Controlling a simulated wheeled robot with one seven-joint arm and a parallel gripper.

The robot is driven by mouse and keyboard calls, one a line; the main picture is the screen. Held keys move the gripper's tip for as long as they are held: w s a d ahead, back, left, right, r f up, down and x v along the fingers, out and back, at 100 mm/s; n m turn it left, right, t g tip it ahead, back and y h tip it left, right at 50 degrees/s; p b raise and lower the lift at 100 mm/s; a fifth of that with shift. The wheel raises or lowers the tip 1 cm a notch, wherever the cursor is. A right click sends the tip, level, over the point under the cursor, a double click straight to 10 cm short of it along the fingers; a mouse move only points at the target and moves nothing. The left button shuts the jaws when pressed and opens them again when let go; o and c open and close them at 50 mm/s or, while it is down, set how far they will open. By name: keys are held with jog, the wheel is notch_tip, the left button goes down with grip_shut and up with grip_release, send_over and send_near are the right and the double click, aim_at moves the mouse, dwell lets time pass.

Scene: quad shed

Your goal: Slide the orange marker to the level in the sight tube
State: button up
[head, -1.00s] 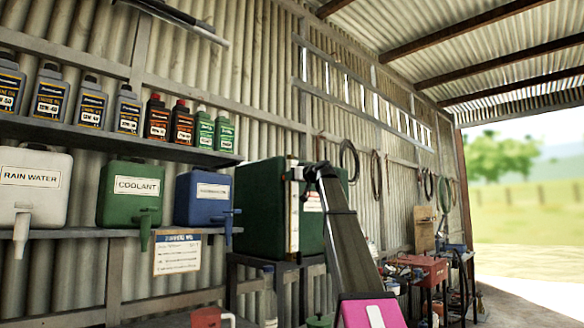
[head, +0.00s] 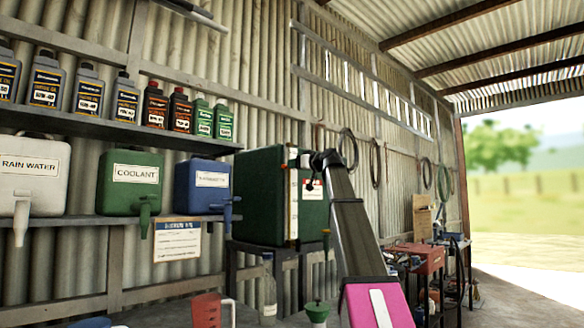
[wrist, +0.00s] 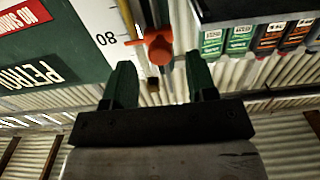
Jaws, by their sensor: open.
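The orange marker (wrist: 158,46) shows in the wrist view as an orange knob-like piece beside the white scale strip (wrist: 104,30), which appears upside down with an 80 on it. A thin yellowish tube (wrist: 127,14) runs along the strip's edge; the liquid level in it cannot be made out. My gripper (wrist: 160,75) is open, with its two dark green fingers on either side of the marker's line and the marker just beyond the tips.
Blue (head: 208,187), green coolant (head: 128,183) and white rain water (head: 35,178) containers stand on a shelf to the left. Several oil bottles stand above. A glass bottle (head: 268,295) and red jug (head: 206,310) are below. A red toolbox (head: 415,258) is at the right.

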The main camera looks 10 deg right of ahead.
jog(key=v, duration=0.7)
jog(key=shift+s, duration=0.15)
